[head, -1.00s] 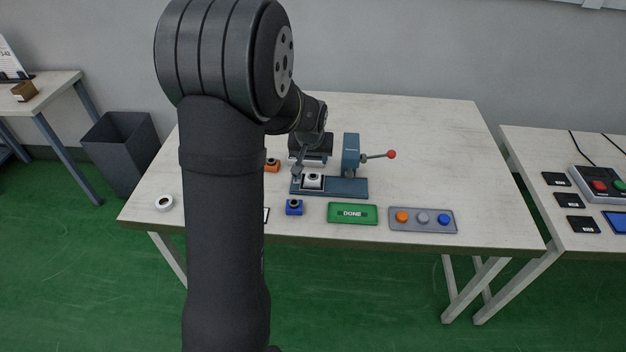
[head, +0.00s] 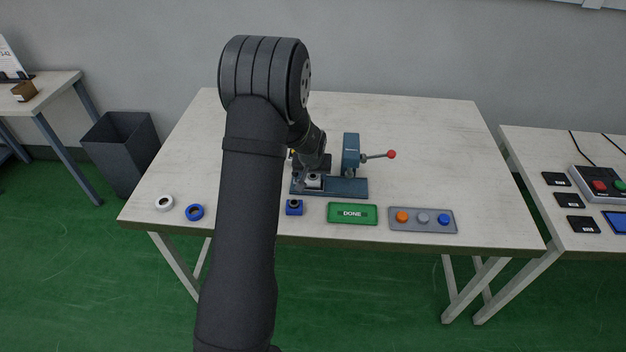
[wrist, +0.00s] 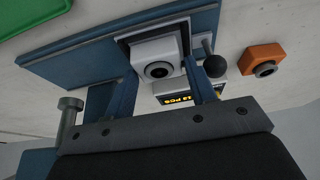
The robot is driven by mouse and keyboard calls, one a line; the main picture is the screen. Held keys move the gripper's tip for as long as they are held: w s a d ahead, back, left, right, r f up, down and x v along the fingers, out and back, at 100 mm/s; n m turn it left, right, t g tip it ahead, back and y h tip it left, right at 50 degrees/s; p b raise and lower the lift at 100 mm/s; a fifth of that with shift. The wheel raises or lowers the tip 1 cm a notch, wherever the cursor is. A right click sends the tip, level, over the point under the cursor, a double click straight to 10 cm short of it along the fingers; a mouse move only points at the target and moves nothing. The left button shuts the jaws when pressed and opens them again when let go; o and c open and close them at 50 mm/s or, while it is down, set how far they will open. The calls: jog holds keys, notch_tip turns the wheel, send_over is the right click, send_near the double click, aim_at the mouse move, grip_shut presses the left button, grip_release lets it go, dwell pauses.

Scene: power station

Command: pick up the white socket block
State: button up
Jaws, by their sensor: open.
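The white socket block (head: 314,182) sits at the left end of the blue base of a press fixture (head: 346,187). In the wrist view the white socket block (wrist: 156,48) has a round dark hole and sits in a dark square seat on the blue plate. My gripper (wrist: 160,82) is open and empty, with its two blue fingers on either side of the block's near end. In the head view my gripper (head: 311,174) is right at the block and partly covers it. I cannot tell whether the fingers touch the block.
The press has a blue upright and a red-tipped lever (head: 391,154). An orange block (wrist: 264,59) lies beside the fixture. A blue block (head: 294,207), green DONE plate (head: 352,213) and button panel (head: 422,219) line the front. Blue (head: 194,212) and white (head: 164,203) rings lie left.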

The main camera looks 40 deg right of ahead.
jog(key=shift+f, duration=0.3)
jog(key=shift+c, duration=0.4)
jog(key=c, duration=0.6)
